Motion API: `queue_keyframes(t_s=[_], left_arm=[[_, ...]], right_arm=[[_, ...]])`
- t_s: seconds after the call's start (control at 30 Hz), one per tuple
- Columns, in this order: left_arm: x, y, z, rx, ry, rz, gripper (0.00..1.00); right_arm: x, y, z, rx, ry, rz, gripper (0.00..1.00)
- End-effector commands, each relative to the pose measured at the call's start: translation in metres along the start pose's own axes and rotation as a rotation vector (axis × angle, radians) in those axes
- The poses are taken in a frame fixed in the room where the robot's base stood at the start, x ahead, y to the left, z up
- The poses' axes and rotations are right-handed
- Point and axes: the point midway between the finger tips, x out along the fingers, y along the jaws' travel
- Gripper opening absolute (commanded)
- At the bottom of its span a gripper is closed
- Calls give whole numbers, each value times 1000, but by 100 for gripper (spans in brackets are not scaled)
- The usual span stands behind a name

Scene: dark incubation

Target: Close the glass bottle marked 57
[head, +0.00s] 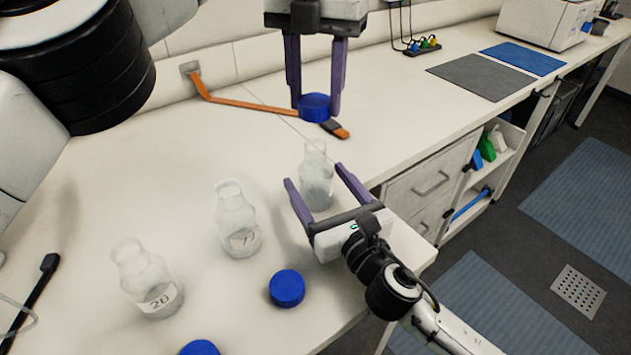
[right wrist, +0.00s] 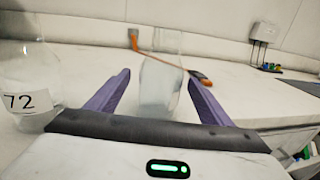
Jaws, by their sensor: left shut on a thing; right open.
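A clear glass bottle (head: 317,190) stands upright and uncapped near the bench's right edge; its label is out of sight. It also shows in the right wrist view (right wrist: 158,85), lined up between the fingers. My right gripper (head: 314,174) is open, its two purple fingers pointing at this bottle; I cannot tell whether it lies between the tips or just beyond. My left gripper (head: 315,105) is shut on a blue cap (head: 314,108) and holds it above the bottle, apart from it. No label reading 57 is legible.
A bottle marked 72 (right wrist: 20,85), also in the head view (head: 238,222), and a bottle that seems marked 26 (head: 146,280) stand left. Blue caps lie in front (head: 287,288) (head: 200,348). An orange-handled tool (head: 240,102) lies behind. Mats (head: 482,77) lie far right.

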Motion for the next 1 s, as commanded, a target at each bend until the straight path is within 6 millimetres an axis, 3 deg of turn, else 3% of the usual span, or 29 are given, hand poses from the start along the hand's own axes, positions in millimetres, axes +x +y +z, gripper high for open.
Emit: queue_keyframes(t_s=[0.1, 0.3, 0.77, 1.0], left_arm=[[0, 0, 0, 0, 0, 0, 20], [0, 0, 0, 1, 0, 0, 20], [0, 0, 0, 0, 0, 0, 20], [0, 0, 0, 1, 0, 0, 20]], right_arm=[[23, 0, 1, -1, -1, -1, 74], [49, 0, 0, 0, 0, -1, 74], [58, 0, 0, -1, 0, -1, 74], [58, 0, 0, -1, 1, -1, 33]])
